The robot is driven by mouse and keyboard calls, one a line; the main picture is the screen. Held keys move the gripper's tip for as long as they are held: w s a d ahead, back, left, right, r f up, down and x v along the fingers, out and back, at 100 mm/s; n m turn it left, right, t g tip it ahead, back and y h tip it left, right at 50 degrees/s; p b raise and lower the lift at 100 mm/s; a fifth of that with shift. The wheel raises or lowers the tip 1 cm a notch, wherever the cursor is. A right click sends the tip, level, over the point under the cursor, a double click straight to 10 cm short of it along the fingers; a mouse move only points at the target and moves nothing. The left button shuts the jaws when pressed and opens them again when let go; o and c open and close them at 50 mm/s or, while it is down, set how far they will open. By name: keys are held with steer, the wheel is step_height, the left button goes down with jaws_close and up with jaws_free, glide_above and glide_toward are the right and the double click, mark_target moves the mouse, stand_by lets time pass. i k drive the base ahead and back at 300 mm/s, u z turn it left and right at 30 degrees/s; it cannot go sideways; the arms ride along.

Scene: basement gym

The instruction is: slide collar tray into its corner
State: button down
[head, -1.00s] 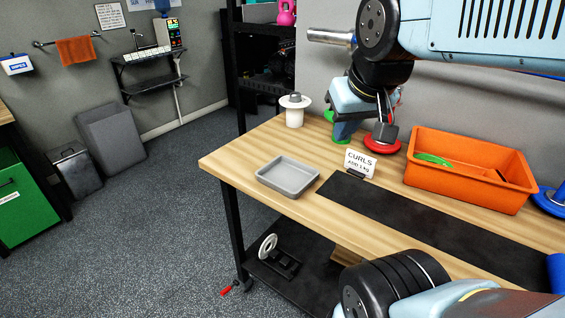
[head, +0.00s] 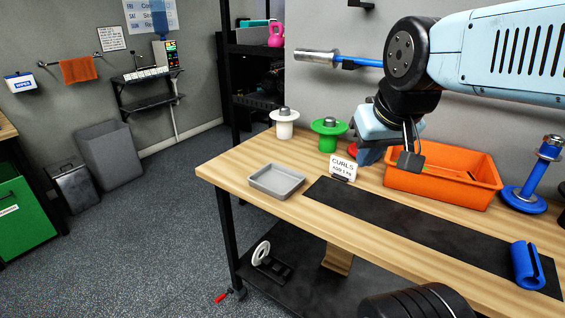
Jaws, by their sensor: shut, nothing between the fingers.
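The collar tray (head: 263,187) is a shallow grey rectangular tray, empty, near the left end of the wooden table. It lies flat, left of the black mat and the CURLS sign. My gripper (head: 368,155) is shut and empty. In the picture it is behind the sign and at the left end of the orange bin, well to the right of the tray. Its fingertips are partly hard to make out against the objects there.
The table (head: 232,168) also holds a white post with a disc (head: 285,128), a green one (head: 328,143), the sign (head: 343,167), an orange bin (head: 440,190), a blue stand (head: 540,175) and a blue cylinder (head: 527,266). A black mat (head: 420,225) runs along it. Wood around the tray is clear.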

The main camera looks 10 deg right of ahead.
mark_target(277, 180)
steer(key=u, duration=1.15)
steer(key=i, duration=0.1)
steer(key=z, duration=2.6)
steer(key=k, duration=1.55)
steer(key=u, duration=1.6)
steer(key=i, duration=1.6)
steer(key=z, duration=0.05)
